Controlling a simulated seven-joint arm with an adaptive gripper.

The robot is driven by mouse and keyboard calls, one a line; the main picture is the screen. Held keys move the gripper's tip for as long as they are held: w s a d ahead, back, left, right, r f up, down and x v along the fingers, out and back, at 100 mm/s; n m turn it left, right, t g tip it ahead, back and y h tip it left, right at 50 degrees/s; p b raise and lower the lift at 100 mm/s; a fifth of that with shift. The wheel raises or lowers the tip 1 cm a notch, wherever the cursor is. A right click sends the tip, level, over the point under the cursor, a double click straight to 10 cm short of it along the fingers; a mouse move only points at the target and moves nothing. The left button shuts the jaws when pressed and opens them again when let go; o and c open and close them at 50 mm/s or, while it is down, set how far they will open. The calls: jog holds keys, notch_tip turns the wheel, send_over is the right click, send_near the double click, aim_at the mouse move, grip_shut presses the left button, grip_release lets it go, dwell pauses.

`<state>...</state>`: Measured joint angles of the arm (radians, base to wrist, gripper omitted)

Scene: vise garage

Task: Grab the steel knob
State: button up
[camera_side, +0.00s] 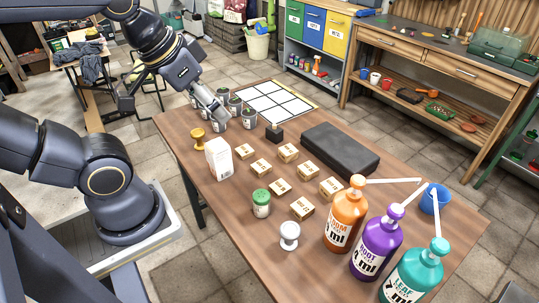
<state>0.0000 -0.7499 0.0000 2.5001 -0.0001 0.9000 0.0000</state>
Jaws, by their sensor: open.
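The steel knob (289,236) is a pale silvery knob with a round top on a short stem and foot. It stands upright near the front edge of the wooden table, in front of the green-lidded jar (261,204). A gold-coloured knob (198,139) stands at the table's left edge, nearer my gripper. The steel knob is unobstructed in this view.
A white carton (219,159), several small cardboard boxes (302,208) and a long black case (340,150) occupy the table (230,215). Orange (345,217), purple (376,245) and teal (411,276) pump bottles stand right of the steel knob. Grey cans (235,105) stand below my gripper.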

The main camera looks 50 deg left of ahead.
jog(key=shift+o, duration=1.4)
jog(key=m+g, duration=0.4)
jog(key=g, duration=0.2)
send_over(290, 229)
notch_tip(290, 229, down, 14)
notch_tip(290, 229, down, 11)
jog(key=shift+s+a+f, duration=0.1)
jog(key=shift+s+a, duration=0.05)
jog(key=f, duration=0.5)
jog(key=shift+w+f, duration=0.2)
jog(key=shift+f, duration=0.15)
